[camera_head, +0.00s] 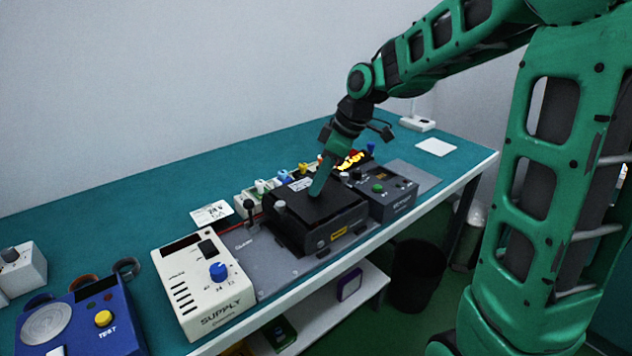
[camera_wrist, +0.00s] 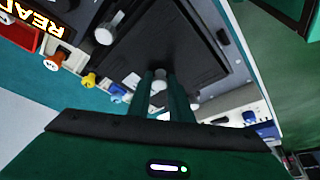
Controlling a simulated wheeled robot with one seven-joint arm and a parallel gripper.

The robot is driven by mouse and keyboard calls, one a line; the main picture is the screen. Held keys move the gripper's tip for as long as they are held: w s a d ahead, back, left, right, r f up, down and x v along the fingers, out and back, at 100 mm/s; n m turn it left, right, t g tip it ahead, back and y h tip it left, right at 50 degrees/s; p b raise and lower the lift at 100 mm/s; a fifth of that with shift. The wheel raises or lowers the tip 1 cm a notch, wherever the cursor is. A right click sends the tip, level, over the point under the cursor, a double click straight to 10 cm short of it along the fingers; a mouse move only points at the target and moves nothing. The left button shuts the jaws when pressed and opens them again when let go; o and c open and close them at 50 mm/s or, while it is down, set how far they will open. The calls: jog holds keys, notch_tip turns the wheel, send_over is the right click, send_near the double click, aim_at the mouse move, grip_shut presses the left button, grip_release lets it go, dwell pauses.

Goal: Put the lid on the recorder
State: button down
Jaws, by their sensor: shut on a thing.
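The recorder (camera_head: 325,236) is a black box with a yellow label on its front, standing on a grey plate in the middle of the bench. Its dark lid (camera_head: 336,200) lies over its top; I cannot tell whether it sits fully flush. In the wrist view the lid (camera_wrist: 195,50) is a dark rectangular panel. My gripper (camera_head: 317,192) points down onto the lid. Its green fingers (camera_wrist: 161,92) are shut on a small pale knob (camera_wrist: 158,84) on the lid. The fingers hide part of the knob. A silver knob (camera_head: 279,205) stands at the recorder's left corner.
A cream supply box (camera_head: 203,285) stands left of the recorder. A dark grey unit (camera_head: 388,195) stands close on its right. Small colored connectors (camera_head: 262,187) line up behind it. A blue test box (camera_head: 85,320) is at front left. The back left bench top is clear.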

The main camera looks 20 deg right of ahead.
jog(key=shift+f, duration=0.5)
dwell(1.2)
jog(key=c, duration=1.5)
grip_release()
jog(key=shift+c, duration=0.2)
jog(key=shift+r, duration=0.1)
jog(key=shift+r, duration=2.45)
jog(key=shift+r, duration=0.1)
jog(key=shift+r, duration=1.9)
